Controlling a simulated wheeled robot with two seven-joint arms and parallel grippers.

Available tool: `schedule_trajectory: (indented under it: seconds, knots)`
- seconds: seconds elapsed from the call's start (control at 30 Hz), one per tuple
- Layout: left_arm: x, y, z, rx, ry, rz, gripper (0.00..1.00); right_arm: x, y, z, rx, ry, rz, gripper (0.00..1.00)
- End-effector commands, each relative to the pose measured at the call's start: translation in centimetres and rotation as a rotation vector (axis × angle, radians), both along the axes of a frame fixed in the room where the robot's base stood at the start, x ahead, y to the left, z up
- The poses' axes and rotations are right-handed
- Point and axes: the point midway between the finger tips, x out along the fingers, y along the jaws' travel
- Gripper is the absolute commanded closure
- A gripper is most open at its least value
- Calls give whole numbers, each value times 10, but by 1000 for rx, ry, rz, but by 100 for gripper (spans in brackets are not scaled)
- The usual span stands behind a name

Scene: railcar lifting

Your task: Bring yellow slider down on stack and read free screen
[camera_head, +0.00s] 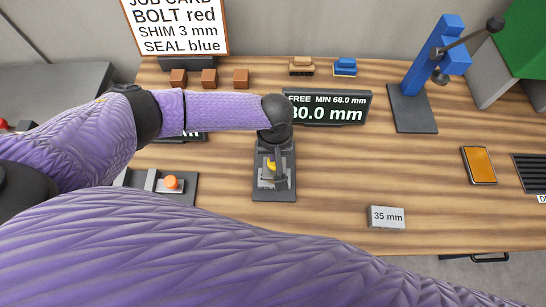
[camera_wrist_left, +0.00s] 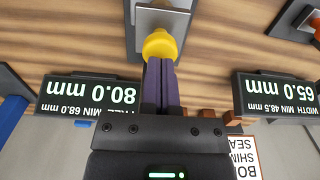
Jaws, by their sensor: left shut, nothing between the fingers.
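The yellow slider (camera_head: 271,165) stands on a dark device base (camera_head: 274,193) in the middle of the table, partly behind my left gripper (camera_head: 279,178). In the left wrist view the yellow slider (camera_wrist_left: 160,44) is just beyond the tips of my left gripper (camera_wrist_left: 160,68). That gripper is shut and empty; whether it touches the slider I cannot tell. The stack is not clearly visible. The free screen (camera_head: 343,107) reads 80.0 mm with FREE MIN 68.0 mm; it also shows in the left wrist view (camera_wrist_left: 88,97). My right gripper is not in view.
The width screen (camera_wrist_left: 280,99) reads 65.0 mm, WIDTH MIN 48.5 mm. A grey 35 mm block (camera_head: 386,217), an orange-faced device (camera_head: 479,165) and a blue stand (camera_head: 412,108) are on the right. An orange-knobbed device (camera_head: 170,182) is left. A job card (camera_head: 178,25) stands behind.

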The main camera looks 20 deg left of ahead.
Motion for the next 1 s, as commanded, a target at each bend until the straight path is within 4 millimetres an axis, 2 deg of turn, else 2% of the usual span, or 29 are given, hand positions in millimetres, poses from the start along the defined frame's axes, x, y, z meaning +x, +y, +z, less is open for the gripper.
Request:
schedule_trajectory:
  seconds: [0.53,0.8,1.0]
  knots:
    - [0,0,0,0,0,0,100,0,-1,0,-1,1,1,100]
    - [0,0,-10,1,0,0,100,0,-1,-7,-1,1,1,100]
    - [0,0,-8,0,0,0,100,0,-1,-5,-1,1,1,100]
